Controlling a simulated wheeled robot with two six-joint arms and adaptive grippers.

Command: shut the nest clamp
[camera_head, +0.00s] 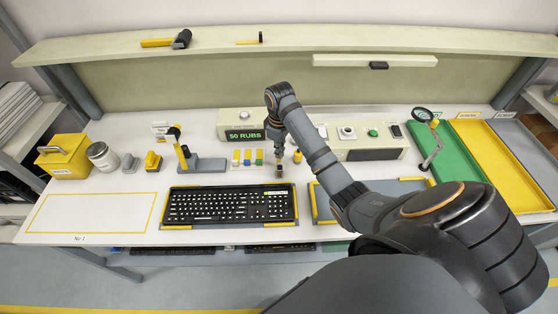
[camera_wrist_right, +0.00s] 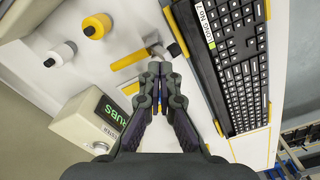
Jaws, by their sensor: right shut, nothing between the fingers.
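The keyboard (camera_head: 232,205) lies flat in a nest with yellow edge strips (camera_head: 191,228), near the front of the bench. What looks like the nest clamp shows in the right wrist view as a grey piece (camera_wrist_right: 155,48) with a yellow bar (camera_wrist_right: 128,60), beside the nest's back edge. The bar points away from the keyboard (camera_wrist_right: 235,60). My right gripper (camera_head: 279,172) is low behind the keyboard's right part; in the wrist view its fingers (camera_wrist_right: 160,66) are together and empty, close to the grey piece. I cannot tell whether they touch it. The head view hides the clamp. My left gripper is not in view.
Colored trays (camera_head: 505,180) lie at the right. A yellow-outlined area (camera_head: 92,213) at the left is bare.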

